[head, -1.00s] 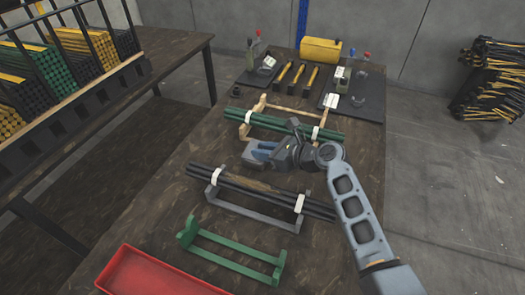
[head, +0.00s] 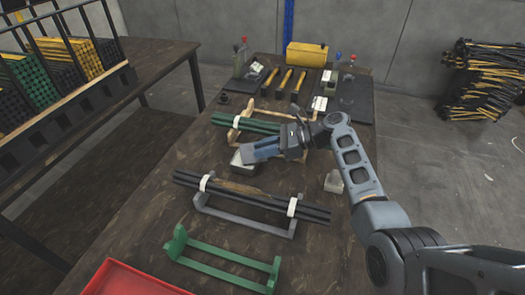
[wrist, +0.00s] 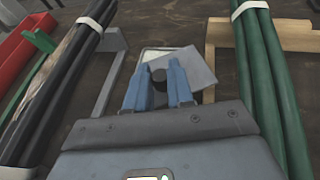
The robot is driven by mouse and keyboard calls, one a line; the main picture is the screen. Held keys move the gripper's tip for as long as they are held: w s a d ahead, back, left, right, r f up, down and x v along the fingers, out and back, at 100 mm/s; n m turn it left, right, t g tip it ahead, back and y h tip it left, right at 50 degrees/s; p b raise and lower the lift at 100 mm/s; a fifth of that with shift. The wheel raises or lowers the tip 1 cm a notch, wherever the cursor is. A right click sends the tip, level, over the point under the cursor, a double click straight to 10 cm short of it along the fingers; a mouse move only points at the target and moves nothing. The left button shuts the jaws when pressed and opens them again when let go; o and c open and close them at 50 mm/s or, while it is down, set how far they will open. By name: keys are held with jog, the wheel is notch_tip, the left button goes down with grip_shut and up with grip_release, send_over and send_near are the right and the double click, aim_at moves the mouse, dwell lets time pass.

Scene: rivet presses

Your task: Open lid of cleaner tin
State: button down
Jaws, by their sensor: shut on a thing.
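The cleaner tin is a small pale box (head: 243,162) on the table between the two racks of bundled rods. It also shows in the wrist view as a pale rim (wrist: 149,56), partly hidden. Its flat grey square lid (wrist: 197,70) sits turned and off to the right of the tin there, with a dark knob (wrist: 158,75) on it. My gripper (wrist: 160,68) has its blue fingers shut on the lid at the knob. In the head view my gripper (head: 244,154) is over the tin. I cannot tell the exact height of the lid.
A rack (head: 232,213) with dark strapped rods stands nearer, and green rods (head: 262,125) lie on a wooden rack behind. A small pale block (head: 333,183) is right of the gripper. An empty green rack (head: 222,262) and a red tray (head: 130,282) are in front.

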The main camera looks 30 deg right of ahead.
dwell(0.3)
jog(key=c, duration=1)
grip_release()
jog(key=shift+d, duration=0.1)
jog(key=v, duration=0.7)
jog(key=shift+s+d+r, duration=0.15)
jog(key=shift+s+d, duration=0.05)
jog(key=shift+d, duration=0.05)
jog(key=shift+c, duration=0.3)
